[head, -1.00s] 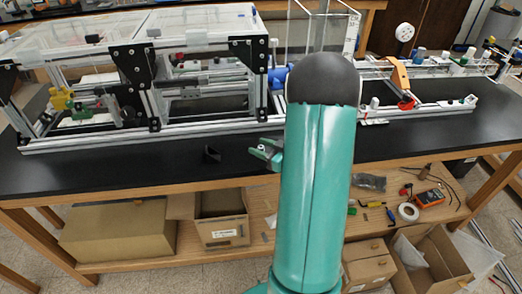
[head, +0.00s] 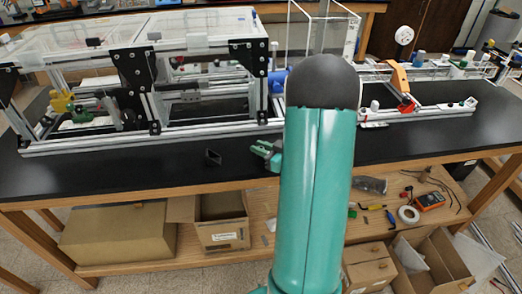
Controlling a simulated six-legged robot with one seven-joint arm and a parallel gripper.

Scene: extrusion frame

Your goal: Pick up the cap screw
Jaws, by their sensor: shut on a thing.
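My gripper (head: 263,152) shows just left of my teal arm, over the front part of the black bench top (head: 110,172). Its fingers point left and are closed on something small. I take this to be the cap screw, but it is too small and too hidden by the fingers to make out. A small black angled piece (head: 213,158) stands on the bench to the left of the gripper, apart from it. My arm hides the bench to the right of the gripper.
The extrusion frame (head: 160,141) with clear top panels runs along the bench behind the gripper. The lower shelf holds cardboard boxes (head: 120,235) and tools. The front left bench is clear.

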